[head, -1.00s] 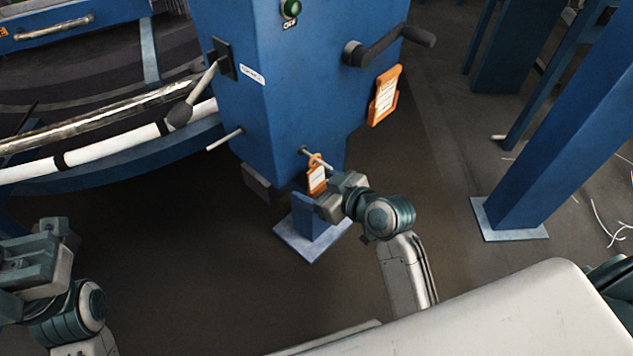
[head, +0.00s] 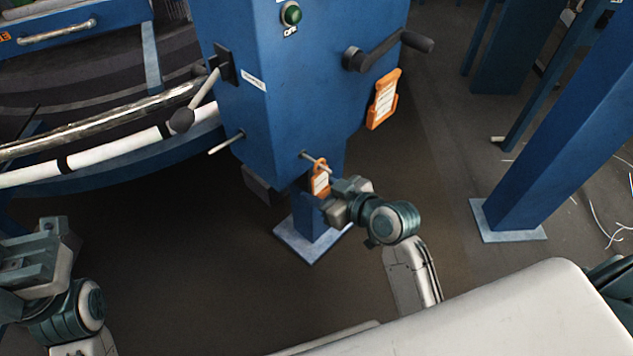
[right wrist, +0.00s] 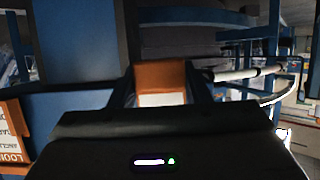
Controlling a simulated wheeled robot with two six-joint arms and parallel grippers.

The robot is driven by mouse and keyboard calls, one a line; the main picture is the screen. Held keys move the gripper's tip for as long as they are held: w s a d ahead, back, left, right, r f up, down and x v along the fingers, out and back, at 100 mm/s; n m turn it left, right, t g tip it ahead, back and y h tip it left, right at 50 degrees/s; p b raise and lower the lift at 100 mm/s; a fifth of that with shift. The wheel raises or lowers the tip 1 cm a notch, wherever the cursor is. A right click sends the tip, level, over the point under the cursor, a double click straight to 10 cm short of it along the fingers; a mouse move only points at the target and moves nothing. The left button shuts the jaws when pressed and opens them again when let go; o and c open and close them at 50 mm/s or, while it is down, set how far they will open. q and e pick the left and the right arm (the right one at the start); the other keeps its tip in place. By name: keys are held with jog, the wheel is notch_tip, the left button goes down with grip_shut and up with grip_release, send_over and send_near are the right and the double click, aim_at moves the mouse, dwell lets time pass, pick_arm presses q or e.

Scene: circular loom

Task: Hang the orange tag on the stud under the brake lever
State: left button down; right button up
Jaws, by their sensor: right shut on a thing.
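The orange tag (head: 320,184), with a white label, hangs upright at the blue post's front. My right gripper (head: 328,201) is shut on its lower part; the right wrist view shows it between the fingers (right wrist: 160,77). The tag's loop overlaps a thin metal stud (head: 311,158) on the front face; I cannot tell whether it is around it. A lever with a dark knob (head: 182,120) is on the post's left face, with another stud (head: 226,143) below it. My left gripper (head: 28,262) is at lower left, its jaws unclear.
A crank (head: 385,48) sticks out of the post (head: 290,110) at upper right, with an orange holder (head: 383,99) below it. A white-and-chrome curved rail (head: 100,155) runs at left. Another blue column (head: 545,140) stands at right.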

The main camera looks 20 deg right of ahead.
jog(key=shift+s, duration=0.1)
jog(key=shift+s+d+r+p, duration=0.1)
jog(key=shift+s+d+p, duration=0.1)
jog(key=shift+s+d, duration=0.35)
jog(key=shift+s+d+r+p, duration=0.1)
jog(key=shift+s+d+p, duration=0.15)
jog(key=shift+s, duration=0.6)
jog(key=shift+s+d+r+p, duration=0.1)
jog(key=shift+s+d+p, duration=0.1)
jog(key=shift+s+d, duration=0.35)
jog(key=shift+s+a, duration=0.1)
jog(key=shift+a, duration=0.05)
